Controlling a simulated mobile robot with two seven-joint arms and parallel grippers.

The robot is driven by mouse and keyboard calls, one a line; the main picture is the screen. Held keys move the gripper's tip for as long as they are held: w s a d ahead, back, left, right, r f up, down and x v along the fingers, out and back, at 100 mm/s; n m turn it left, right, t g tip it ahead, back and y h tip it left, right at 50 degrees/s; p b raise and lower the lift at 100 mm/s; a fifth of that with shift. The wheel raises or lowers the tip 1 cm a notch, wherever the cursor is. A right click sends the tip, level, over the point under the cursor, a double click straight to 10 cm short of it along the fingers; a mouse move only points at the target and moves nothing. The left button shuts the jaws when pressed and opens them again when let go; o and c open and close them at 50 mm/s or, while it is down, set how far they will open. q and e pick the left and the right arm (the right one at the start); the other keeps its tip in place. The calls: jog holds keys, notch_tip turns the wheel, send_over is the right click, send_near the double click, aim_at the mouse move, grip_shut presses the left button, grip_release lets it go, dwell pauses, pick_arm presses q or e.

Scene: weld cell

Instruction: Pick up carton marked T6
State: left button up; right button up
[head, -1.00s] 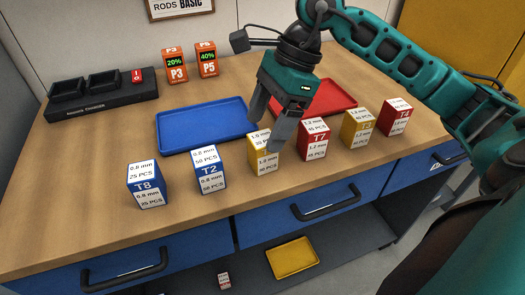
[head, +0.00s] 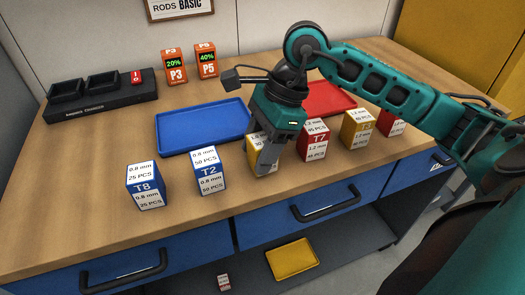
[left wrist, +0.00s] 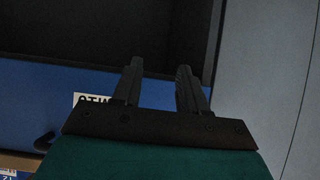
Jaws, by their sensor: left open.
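A yellow carton (head: 250,158) stands on the bench between the blue T2 carton and the red T7 carton. Its mark is hidden behind my right gripper (head: 260,158), so I cannot read T6 on it. The right gripper points down at this carton, with one finger in front of its near face. The other finger is mostly hidden, and I cannot tell whether the jaws touch the carton. My left gripper is out of the head view. In the left wrist view the left gripper (left wrist: 160,75) is open and empty, facing a dark recess.
Close neighbours are the T2 carton (head: 210,174) and the T7 carton (head: 313,142). T8 (head: 147,188) stands further left, another yellow carton (head: 357,130) further right. A blue tray (head: 190,142) and a red tray (head: 345,98) lie behind. A yellow tray (head: 292,260) lies on the lower shelf.

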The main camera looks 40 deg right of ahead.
jog(key=c, duration=0.5)
jog(key=shift+r, duration=0.1)
